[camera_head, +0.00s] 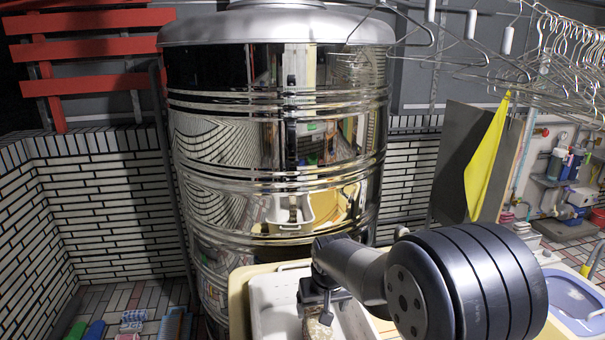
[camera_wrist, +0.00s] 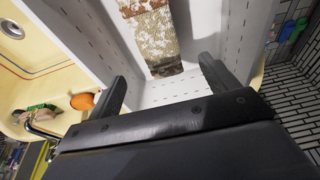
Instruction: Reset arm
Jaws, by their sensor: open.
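My gripper (camera_head: 325,300) is at the end of my arm, over a white bin (camera_head: 272,302) in the lower middle of the head view. In the wrist view my gripper (camera_wrist: 164,82) is open, its two dark fingers apart with nothing between their tips. Beyond them a brown and white patterned piece (camera_wrist: 152,38), perhaps cloth, lies in the white bin (camera_wrist: 190,90). A small part of a similar brownish piece (camera_head: 318,329) shows below the gripper in the head view. The bin's far part is out of view.
A large shiny steel tank (camera_head: 275,140) stands behind the bin. Many wire hangers (camera_head: 560,50) hang at the upper right, near a yellow cloth (camera_head: 486,160). A cream basin (camera_wrist: 40,55) with an orange object (camera_wrist: 82,101) adjoins the bin. A blue basin (camera_head: 575,300) is at the lower right.

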